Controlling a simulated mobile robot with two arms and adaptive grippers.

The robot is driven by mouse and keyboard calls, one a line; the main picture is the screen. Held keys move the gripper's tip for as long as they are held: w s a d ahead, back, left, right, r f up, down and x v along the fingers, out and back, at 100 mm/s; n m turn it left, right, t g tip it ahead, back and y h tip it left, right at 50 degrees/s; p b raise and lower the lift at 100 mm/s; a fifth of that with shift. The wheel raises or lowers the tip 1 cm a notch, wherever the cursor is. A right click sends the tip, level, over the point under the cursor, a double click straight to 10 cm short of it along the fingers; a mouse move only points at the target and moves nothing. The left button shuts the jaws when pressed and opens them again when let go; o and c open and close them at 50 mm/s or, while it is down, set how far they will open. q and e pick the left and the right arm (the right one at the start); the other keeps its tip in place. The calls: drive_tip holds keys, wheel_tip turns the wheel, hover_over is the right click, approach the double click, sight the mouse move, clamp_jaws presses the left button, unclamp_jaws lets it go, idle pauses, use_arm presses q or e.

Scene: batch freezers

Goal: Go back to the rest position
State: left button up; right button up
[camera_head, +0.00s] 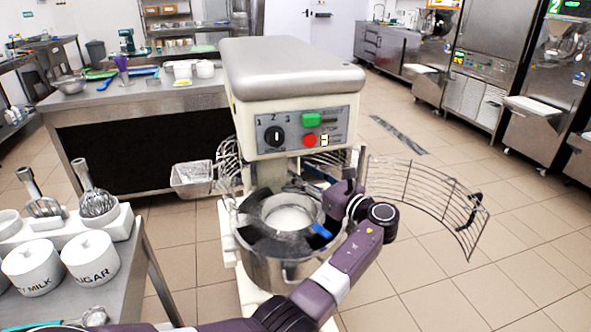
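A large planetary mixer (290,85) stands in the middle, with a dial and green and red buttons on its front. Its steel bowl (285,270) sits below the head, with white contents (291,216) and dark parts around them. The wire guard (430,195) is swung out to the right. My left arm comes in from the lower left and bends up in front of the bowl's right side. My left gripper (338,196) is at the bowl's right rim, under the mixer head; its fingers are not clear. A small blue piece (321,231) shows beside it. My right gripper is out of view.
A steel table (134,232) at the lower left holds white jars, including a sugar jar (91,258), and whisks (97,202). A steel counter (190,97) stands behind the mixer. Tall machines (490,60) line the right.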

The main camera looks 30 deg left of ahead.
use_arm(q)
drive_tip(key=v, duration=0.3)
drive_tip(key=shift+s+d, duration=0.15)
drive_tip(key=shift+d, duration=0.2)
drive_tip(key=shift+r, duration=0.15)
